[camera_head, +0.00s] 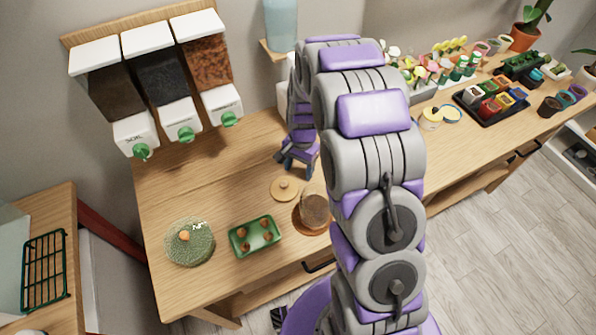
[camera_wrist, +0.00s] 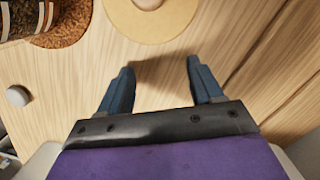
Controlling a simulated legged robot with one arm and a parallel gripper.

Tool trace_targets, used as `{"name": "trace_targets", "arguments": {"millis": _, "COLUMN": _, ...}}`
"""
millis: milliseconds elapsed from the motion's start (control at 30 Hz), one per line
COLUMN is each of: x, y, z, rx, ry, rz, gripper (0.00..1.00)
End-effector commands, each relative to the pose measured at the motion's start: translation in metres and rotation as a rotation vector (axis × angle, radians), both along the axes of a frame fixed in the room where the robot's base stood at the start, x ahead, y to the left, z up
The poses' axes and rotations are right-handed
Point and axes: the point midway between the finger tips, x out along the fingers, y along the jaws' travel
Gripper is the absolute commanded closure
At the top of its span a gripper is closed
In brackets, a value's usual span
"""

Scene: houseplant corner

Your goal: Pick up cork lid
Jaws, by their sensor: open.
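The cork lid (camera_head: 284,189) is a flat tan disc with a small knob, lying on the wooden table in the head view. In the wrist view the cork lid (camera_wrist: 150,22) shows at the top edge, partly cut off, with its knob in the middle. My gripper (camera_head: 290,165) is above the table just behind the lid in the head view. In the wrist view my gripper (camera_wrist: 159,68) has two blue fingers spread apart with only bare wood between them. The fingers are apart from the lid.
A glass jar (camera_head: 315,209) stands on a brown round base close to the lid. A green tray (camera_head: 254,236) with several small brown items and a round green mat (camera_head: 188,246) are to the left. Dispensers (camera_head: 160,80) hang at the back. Wood left of the lid is clear.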

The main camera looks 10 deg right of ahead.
Motion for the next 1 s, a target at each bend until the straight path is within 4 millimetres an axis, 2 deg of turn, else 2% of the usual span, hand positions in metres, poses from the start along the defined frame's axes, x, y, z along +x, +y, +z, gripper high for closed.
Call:
{"name": "trace_targets", "arguments": {"millis": 67, "x": 0.0, "y": 0.002, "z": 0.0, "rx": -0.001, "ry": 0.0, "rz": 0.001, "gripper": 0.27}}
{"name": "trace_targets", "arguments": {"millis": 333, "x": 0.0, "y": 0.003, "z": 0.0, "rx": -0.003, "ry": 0.0, "rz": 0.001, "gripper": 0.01}}
{"name": "trace_targets", "arguments": {"millis": 667, "x": 0.0, "y": -0.001, "z": 0.004, "rx": 0.001, "ry": -0.001, "rz": 0.002, "gripper": 0.0}}
{"name": "trace_targets", "arguments": {"millis": 767, "x": 0.001, "y": 0.0, "z": 0.014, "rx": -0.001, "ry": -0.001, "rz": 0.001, "gripper": 0.0}}
{"name": "trace_targets", "arguments": {"millis": 1000, "x": 0.005, "y": -0.007, "z": 0.055, "rx": -0.003, "ry": -0.001, "rz": -0.001, "gripper": 0.0}}
